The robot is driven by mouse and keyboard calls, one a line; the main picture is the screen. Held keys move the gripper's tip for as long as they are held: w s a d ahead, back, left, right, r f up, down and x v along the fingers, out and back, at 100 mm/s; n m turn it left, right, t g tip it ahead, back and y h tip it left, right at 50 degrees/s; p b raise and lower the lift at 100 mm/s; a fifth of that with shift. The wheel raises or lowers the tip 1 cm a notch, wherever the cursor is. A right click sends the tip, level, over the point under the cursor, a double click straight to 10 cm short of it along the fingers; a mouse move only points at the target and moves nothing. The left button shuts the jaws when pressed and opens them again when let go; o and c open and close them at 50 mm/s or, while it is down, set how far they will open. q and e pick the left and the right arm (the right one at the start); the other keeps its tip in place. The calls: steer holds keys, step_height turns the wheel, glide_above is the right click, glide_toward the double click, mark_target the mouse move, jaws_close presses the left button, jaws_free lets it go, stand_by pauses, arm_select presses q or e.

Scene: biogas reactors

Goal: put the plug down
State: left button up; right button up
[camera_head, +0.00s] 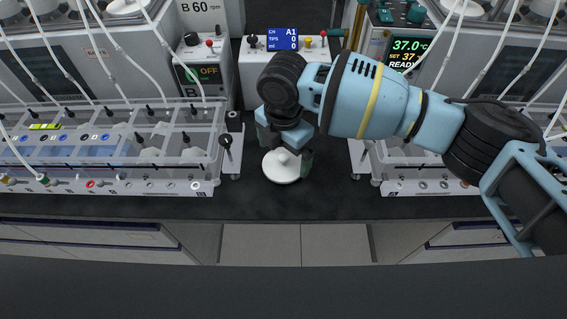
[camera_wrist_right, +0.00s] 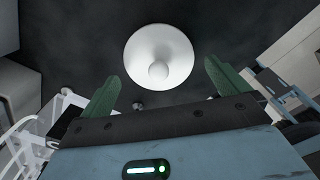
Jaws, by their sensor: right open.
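The plug (camera_head: 281,166) is a white round disc with a small knob on top. It rests on the dark bench top between the two racks. In the right wrist view the plug (camera_wrist_right: 159,57) lies knob toward the camera, beyond and between the fingertips. My right gripper (camera_head: 285,150) is above the plug, coming in from the right. Its green fingers are spread apart in the right wrist view (camera_wrist_right: 163,82), with nothing between them that I can see held. Part of the plug's back edge is hidden by the gripper in the head view. My left gripper is not in view.
A clear bottle rack (camera_head: 120,187) stands left of the plug, and another rack (camera_head: 430,187) stands to the right. A control box with a blue display (camera_head: 283,39) is behind. The dark bench (camera_head: 290,205) is clear in front of the plug.

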mark_target(284, 156)
steer(key=shift+w+f, duration=0.1)
steer(key=shift+f, duration=1.45)
steer(key=c, duration=0.8)
steer(key=shift+r, duration=0.15)
steer(key=shift+c, duration=0.2)
step_height(284, 156, up, 4)
steer(key=shift+f, duration=0.2)
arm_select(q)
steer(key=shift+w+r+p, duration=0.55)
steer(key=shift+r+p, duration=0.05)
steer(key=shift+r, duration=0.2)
arm_select(e)
steer(key=s+r, duration=0.1)
steer(key=s, duration=1.5)
